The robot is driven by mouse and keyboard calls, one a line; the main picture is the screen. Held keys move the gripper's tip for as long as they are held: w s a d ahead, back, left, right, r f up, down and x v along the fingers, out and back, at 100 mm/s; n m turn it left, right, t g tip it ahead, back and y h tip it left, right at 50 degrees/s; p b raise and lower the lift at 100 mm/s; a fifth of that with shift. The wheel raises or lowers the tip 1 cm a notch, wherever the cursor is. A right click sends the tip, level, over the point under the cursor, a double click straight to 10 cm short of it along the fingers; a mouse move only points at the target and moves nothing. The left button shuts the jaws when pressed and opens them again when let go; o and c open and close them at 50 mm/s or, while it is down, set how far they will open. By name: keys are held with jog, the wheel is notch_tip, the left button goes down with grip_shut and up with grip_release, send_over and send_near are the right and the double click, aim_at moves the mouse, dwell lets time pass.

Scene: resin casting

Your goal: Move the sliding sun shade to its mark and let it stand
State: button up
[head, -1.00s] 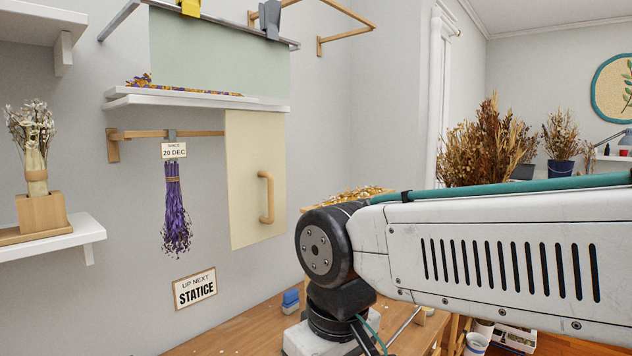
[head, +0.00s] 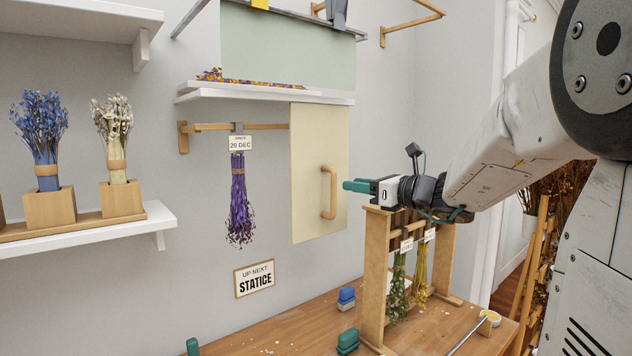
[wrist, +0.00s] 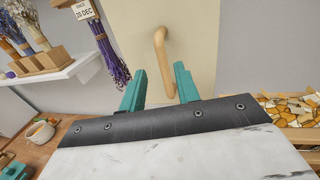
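The sliding sun shade (head: 306,165) is a tall cream panel hanging below the white shelf, over the right part of a wooden rail (head: 265,126). Its wooden D-shaped handle (head: 327,192) stands upright near its right edge. My gripper (head: 346,186) is to the right of the handle in the head view, its teal fingers pointing at the panel. In the wrist view my gripper (wrist: 158,82) is open and empty, with the handle (wrist: 161,48) ahead, between the lines of the fingers and apart from them. I cannot make out a mark for the shade.
A purple bunch (head: 240,200) with a date tag hangs left of the shade. Below my gripper stands a wooden rack (head: 376,270) with hanging bunches. Blue and green blocks (head: 347,297) lie on the table.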

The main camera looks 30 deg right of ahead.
send_over(333, 211)
jog(key=shift+w+d+r, duration=0.1)
jog(key=shift+w+d, duration=0.15)
jog(key=shift+w, duration=0.1)
grip_shut()
